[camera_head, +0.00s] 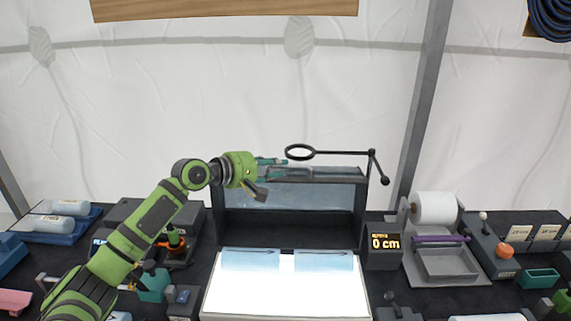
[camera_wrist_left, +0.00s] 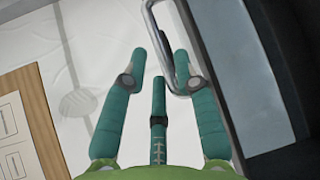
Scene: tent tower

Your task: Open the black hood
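The black hood (camera_head: 289,232) stands at the back middle of the bench. It has a dark frame and a bluish see-through panel (camera_head: 290,197) in its upper part; its lower part looks dark. A metal bar handle (camera_wrist_left: 151,18) is by its edge in the left wrist view. My left gripper (camera_head: 273,167) is at the hood's top edge. Its teal fingers are spread in the left wrist view (camera_wrist_left: 160,58), and the handle's end reaches between them, close to the right finger. Whether they touch is unclear. My right gripper is not in view.
A lit white panel (camera_head: 287,292) lies in front of the hood. A black ring on a jointed arm (camera_head: 340,153) extends over the hood's top. A "0 cm" display (camera_head: 384,243) and a grey tray with a white roll (camera_head: 434,208) stand right. Blue-capped bottles (camera_head: 55,222) lie left.

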